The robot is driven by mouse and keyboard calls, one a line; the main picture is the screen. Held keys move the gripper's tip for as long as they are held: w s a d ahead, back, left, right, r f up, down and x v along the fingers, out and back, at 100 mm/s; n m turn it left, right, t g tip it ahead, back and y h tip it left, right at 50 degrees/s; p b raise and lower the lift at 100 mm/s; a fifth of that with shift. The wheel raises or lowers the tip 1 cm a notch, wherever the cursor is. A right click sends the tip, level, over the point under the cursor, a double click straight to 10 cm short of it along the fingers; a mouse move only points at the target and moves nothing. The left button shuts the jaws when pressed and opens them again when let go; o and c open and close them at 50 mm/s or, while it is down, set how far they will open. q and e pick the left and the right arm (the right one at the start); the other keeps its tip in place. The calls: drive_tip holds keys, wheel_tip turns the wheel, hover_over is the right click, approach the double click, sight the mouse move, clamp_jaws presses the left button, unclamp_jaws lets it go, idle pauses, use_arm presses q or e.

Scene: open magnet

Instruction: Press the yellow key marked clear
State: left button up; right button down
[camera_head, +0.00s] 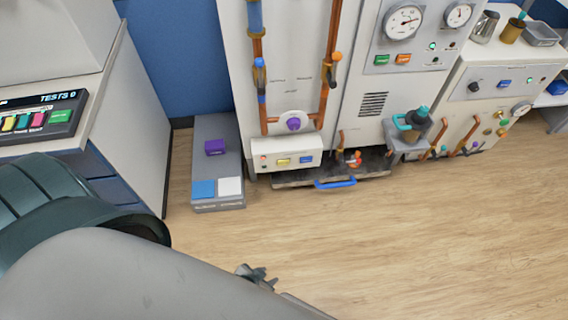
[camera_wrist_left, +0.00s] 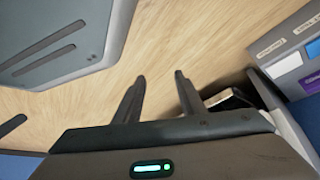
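A yellow key (camera_head: 283,162) sits on the white control panel (camera_head: 262,145) low on the tall cabinet. Another yellow key (camera_head: 9,124) is on the dark key unit (camera_head: 42,117) at the left, beside green and pink keys. The lettering on both is too small to read. My right gripper is not in view.
A low grey box (camera_head: 218,203) on the floor carries a purple block (camera_head: 215,147), a blue pad and a white pad. A blue handle (camera_head: 335,183) sticks out at the cabinet's foot. Copper pipes run up the cabinet. The wood floor (camera_head: 400,230) in front is clear.

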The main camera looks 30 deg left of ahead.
use_arm(q)
clamp_jaws()
idle(1.6)
